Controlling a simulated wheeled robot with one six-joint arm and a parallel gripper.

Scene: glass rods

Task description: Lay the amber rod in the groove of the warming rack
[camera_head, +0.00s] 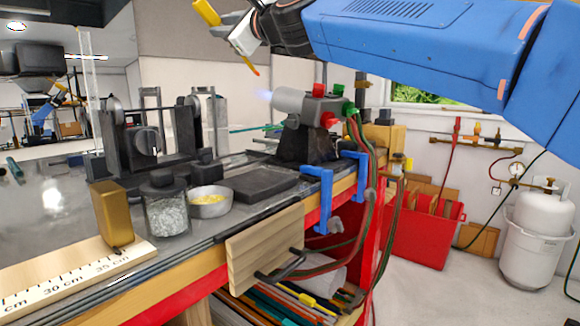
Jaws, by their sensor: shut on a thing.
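My gripper (233,36) is at the top of the view, high above the bench. It is shut on the amber rod (251,66), whose thin lower end sticks out below the jaws, tilted down to the right. A thicker yellow piece shows at the upper left of the jaws; I cannot tell whether it is rod or gripper. The rod touches nothing on the bench. A dark stand with uprights and round rollers (146,138) is on the bench at left. I cannot make out a groove, or tell for sure which thing is the warming rack.
A burner (303,104) with a pale flame stands at the bench's far end. A glass jar (166,205), a metal bowl (209,203), a dark slab (259,183), a brass block (113,215) and a ruler board (75,272) are nearer. Blue clamps (325,200) grip the edge.

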